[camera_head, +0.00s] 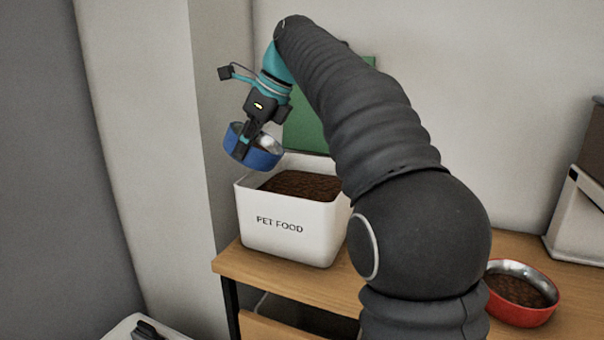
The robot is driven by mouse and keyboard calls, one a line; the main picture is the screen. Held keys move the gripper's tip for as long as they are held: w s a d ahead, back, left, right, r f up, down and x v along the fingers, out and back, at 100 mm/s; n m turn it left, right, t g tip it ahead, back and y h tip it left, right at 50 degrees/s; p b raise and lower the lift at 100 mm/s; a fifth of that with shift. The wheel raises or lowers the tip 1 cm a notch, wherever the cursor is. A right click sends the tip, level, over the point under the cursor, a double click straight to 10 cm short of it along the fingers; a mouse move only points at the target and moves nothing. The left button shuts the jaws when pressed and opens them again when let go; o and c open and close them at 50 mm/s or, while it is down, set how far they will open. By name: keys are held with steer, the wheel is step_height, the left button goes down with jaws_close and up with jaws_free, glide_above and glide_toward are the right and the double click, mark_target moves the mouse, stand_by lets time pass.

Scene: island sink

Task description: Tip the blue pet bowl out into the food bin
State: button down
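The blue pet bowl (255,157) is held in the air by my gripper (247,143), above the left rear part of the food bin. The bowl is slightly tilted, and a strip of its bare metal inside shows; the rest of its inside is hidden. My gripper is shut on the bowl's near rim. The food bin (289,229) is a white box marked PET FOOD, open at the top, with brown kibble inside. It stands at the left end of the wooden table. My arm hides its right side.
A red bowl (519,310) with brown kibble stands at the right on the wooden table (290,281). A green panel (305,132) stands up behind the bin. A white and brown box-like object (577,215) is at the right edge. Walls close in behind and left.

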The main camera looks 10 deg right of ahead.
steer(key=shift+s+d+f+y, duration=0.1)
steer(key=shift+s+d+y, duration=0.05)
steer(key=shift+d+y, duration=0.3)
steer(key=shift+s+d+f+y, duration=0.1)
steer(key=shift+d+y, duration=0.25)
steer(key=shift+d, duration=0.2)
steer(key=shift+d+f+t+y, duration=0.2)
steer(key=shift+t+y, duration=0.1)
steer(key=shift+y, duration=0.2)
steer(key=shift+s+d+y, duration=0.1)
steer(key=shift+d+y, duration=0.15)
steer(key=shift+y, duration=0.05)
steer(key=shift+s+d+r+m+t+y, duration=0.2)
steer(key=shift+d+r+y, duration=0.25)
steer(key=shift+y, duration=0.4)
steer(key=shift+d+r+m+t+y, duration=0.1)
steer(key=shift+d+r+t+y, duration=0.25)
steer(key=shift+y, duration=0.5)
steer(key=shift+d, duration=0.1)
steer(key=shift+d+r+y+b, duration=0.25)
steer(key=shift+d+y+b, duration=0.4)
steer(key=shift+b, duration=1.1)
steer(key=shift+s+r+y, duration=0.1)
steer(key=shift+r+y, duration=0.05)
steer(key=shift+y, duration=0.1)
